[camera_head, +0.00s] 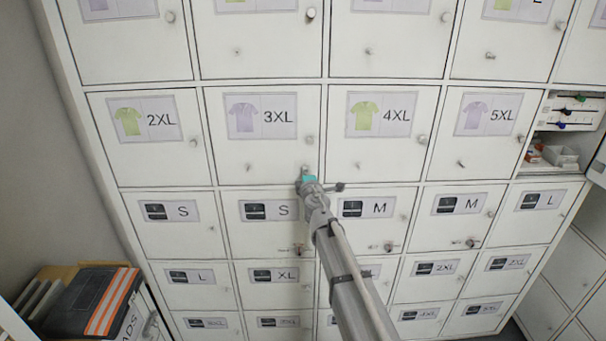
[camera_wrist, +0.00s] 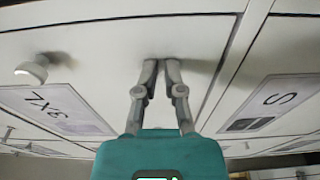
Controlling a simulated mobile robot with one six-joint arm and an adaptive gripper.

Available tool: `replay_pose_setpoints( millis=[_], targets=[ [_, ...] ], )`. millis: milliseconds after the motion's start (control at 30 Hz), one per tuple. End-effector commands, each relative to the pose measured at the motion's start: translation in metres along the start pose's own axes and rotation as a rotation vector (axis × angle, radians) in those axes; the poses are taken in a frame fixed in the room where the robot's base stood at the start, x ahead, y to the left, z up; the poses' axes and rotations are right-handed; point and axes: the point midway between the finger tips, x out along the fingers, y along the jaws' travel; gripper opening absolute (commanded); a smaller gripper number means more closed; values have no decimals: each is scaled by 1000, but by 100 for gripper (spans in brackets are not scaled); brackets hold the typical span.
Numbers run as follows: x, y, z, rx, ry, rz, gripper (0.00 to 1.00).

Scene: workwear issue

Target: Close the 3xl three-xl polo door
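The 3XL polo door (camera_head: 262,150) is a white locker door with a lilac polo label and a round knob at its right. In the head view it looks flush with its neighbours; a small gap cannot be ruled out. My gripper (camera_head: 306,171) is at its lower right corner. In the wrist view the 3XL door (camera_wrist: 100,60) shows its label and knob at left. My gripper's two fingers (camera_wrist: 162,65) come together with tips at the door face; whether they touch it is unclear. Nothing shows between them.
The 2XL door (camera_head: 155,160) and 4XL door (camera_head: 375,155) beside it look shut. Below are smaller doors, including an S door (camera_head: 268,235). An open compartment (camera_head: 570,125) with small items is at right. A crate with dark, orange-striped clothing (camera_head: 85,300) stands at lower left.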

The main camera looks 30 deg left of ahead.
Motion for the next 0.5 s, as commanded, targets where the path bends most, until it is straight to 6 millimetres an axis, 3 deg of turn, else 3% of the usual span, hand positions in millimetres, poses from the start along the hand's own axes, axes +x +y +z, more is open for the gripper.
replay_pose_setpoints(
  millis=[33, 200, 500],
  targets=[
    [9, 1, 0, -3, -3, 0, 0],
    [11, 1, -5, -3, 1, 0, 0],
    [3, 2, -7, -2, 5, 1, 0]
  ],
)
